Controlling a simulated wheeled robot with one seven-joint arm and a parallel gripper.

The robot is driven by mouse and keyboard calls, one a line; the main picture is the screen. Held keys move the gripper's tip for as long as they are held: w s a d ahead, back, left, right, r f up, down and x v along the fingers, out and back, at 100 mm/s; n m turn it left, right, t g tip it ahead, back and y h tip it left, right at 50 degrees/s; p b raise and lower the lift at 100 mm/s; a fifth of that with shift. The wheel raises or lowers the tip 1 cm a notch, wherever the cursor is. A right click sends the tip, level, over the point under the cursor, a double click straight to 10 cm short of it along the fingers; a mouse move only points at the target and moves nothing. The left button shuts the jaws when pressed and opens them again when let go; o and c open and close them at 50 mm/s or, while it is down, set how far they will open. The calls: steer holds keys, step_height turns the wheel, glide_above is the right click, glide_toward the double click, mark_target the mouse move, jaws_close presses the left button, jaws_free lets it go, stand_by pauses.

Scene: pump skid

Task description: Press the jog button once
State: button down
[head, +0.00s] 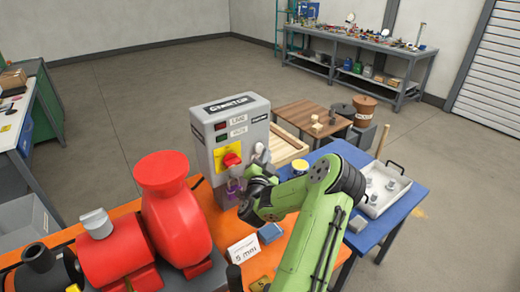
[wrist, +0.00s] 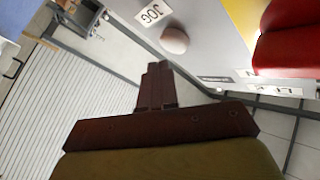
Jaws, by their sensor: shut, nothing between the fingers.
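The jog button is a pale, round knob (wrist: 174,40) beside a JOG label (wrist: 152,13) on the grey panel in the wrist view. My gripper (wrist: 157,68) is shut and empty, its fingertips just below the button in the picture. A gap shows between them there; I cannot tell the depth between them. In the head view the grey control box (head: 205,128) stands on the orange bench, with my green arm reaching to its front right. My fingertips are hard to make out there. A pale round part at the box's right side may be the button.
A red rotary switch (head: 231,160) on a yellow plate sits near the button; its red body (wrist: 288,42) is at the right in the wrist view. A red pump (head: 175,205) stands left of the box. A blue table (head: 405,208) with a white tray stands right.

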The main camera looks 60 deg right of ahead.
steer(key=shift+w+d+p, duration=0.2)
steer(key=shift+w+p, duration=0.15)
steer(key=shift+w, duration=0.05)
steer(key=shift+w+d+p, duration=0.15)
steer(key=shift+w+p, duration=0.2)
stand_by(0.7)
steer(key=shift+w+r, duration=0.15)
steer(key=shift+r, duration=0.15)
stand_by(0.6)
steer(key=s+a+b, duration=0.2)
steer(key=s+b, duration=0.1)
steer(key=s, duration=0.2)
steer(key=shift+s+a+f, duration=0.35)
steer(key=shift+s+a, duration=0.05)
stand_by(0.4)
stand_by(0.8)
